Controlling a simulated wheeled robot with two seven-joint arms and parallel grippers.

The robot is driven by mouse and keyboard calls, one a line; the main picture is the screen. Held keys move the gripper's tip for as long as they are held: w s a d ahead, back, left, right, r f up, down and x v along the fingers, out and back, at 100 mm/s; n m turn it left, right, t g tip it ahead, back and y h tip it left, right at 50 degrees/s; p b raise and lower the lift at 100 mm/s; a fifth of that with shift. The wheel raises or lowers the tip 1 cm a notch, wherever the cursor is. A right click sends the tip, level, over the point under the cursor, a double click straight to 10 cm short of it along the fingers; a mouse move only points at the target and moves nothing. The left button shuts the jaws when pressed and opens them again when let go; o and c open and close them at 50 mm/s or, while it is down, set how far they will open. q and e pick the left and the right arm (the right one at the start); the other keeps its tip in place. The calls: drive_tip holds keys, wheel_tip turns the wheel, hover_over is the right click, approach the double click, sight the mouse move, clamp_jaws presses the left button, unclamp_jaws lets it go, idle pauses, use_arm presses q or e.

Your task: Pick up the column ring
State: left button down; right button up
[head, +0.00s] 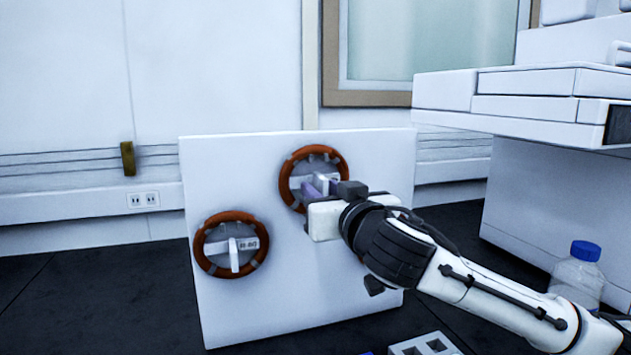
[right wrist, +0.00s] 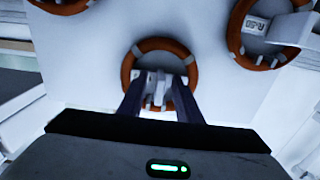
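A white upright panel (head: 240,310) carries orange-brown rings around grey hubs with white handles. One ring (head: 232,272) is at the panel's left and bears a small label. Another ring (head: 297,159) is higher and further right, partly covered by my right gripper (head: 322,187). In the right wrist view the ring in the middle (right wrist: 160,43) is straight ahead, and my right gripper (right wrist: 160,80) has its two fingers apart on either side of the hub's handle (right wrist: 158,92). A gap seems to show beside the handle; contact is unclear. My left gripper is out of view.
In the right wrist view another labelled ring (right wrist: 235,45) is at upper right and part of one (right wrist: 62,8) at upper left. A blue-capped bottle (head: 578,275) and a white bench instrument (head: 560,170) stand at right. A white rack (head: 424,346) is at the front edge.

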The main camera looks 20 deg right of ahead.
clamp_jaws()
idle(0.3)
drive_tip(key=shift+s+r, duration=0.3)
drive_tip(key=shift+r, duration=0.15)
drive_tip(key=s+r+p, duration=0.3)
drive_tip(key=s+r, duration=0.5)
drive_tip(key=s, duration=0.5)
drive_tip(key=shift+s+d+r, duration=0.15)
drive_tip(key=shift+d+r, duration=0.1)
drive_tip(key=shift+r, duration=0.15)
